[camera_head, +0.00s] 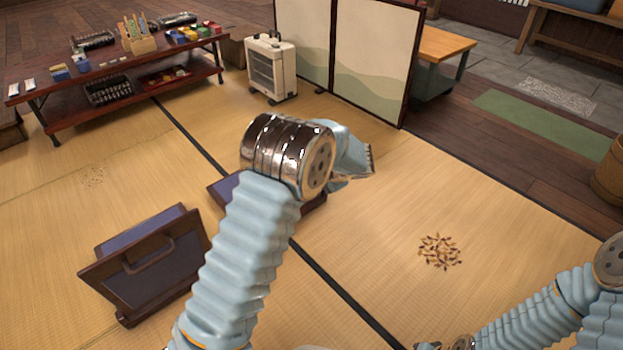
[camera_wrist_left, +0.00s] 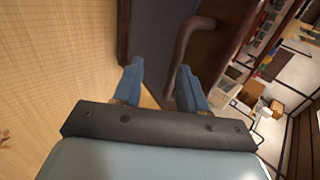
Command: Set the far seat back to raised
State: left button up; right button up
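The far seat (camera_head: 226,187) is a low floor chair with dark wood edges and a blue-purple pad, largely hidden behind my left arm in the head view. Its visible parts lie low; the angle of its back is hard to tell. In the left wrist view its dark panel (camera_wrist_left: 152,30) carries a curved wooden handle (camera_wrist_left: 194,38). My left gripper (camera_head: 350,182) is at the seat's right side. In the left wrist view the left gripper (camera_wrist_left: 162,86) is open, its fingertips apart near the handle's lower end; contact is unclear. Only a sliver of my right gripper shows at the bottom edge.
A near floor chair (camera_head: 150,265) with raised, handled back stands at left. A low table (camera_head: 130,88) with small items, a heater (camera_head: 271,70) and a folding screen (camera_head: 365,50) stand behind. The right tatami (camera_head: 500,230) is mostly clear, with a leaf-like patch (camera_head: 439,251).

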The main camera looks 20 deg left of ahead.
pick_arm(q)
jog(key=p+v, duration=0.2)
jog(key=v, duration=0.9)
jog(key=shift+r, duration=0.15)
jog(key=shift+s, duration=0.1)
jog(key=s+d+f+n+g+h, duration=0.25)
jog(key=s+f+h, duration=0.25)
jog(key=s+f, duration=0.7)
jog(key=s+d+f+n+g+h, duration=0.1)
jog(key=s+d+f+g+h, duration=0.3)
jog(key=s+f, duration=0.75)
jog(key=s+f+n+t+h, duration=0.3)
jog(key=s, duration=0.1)
notch_tip(320, 180, up, 14)
jog(key=s+p, duration=0.1)
jog(key=p, duration=1.4)
jog(key=shift+n, duration=0.45)
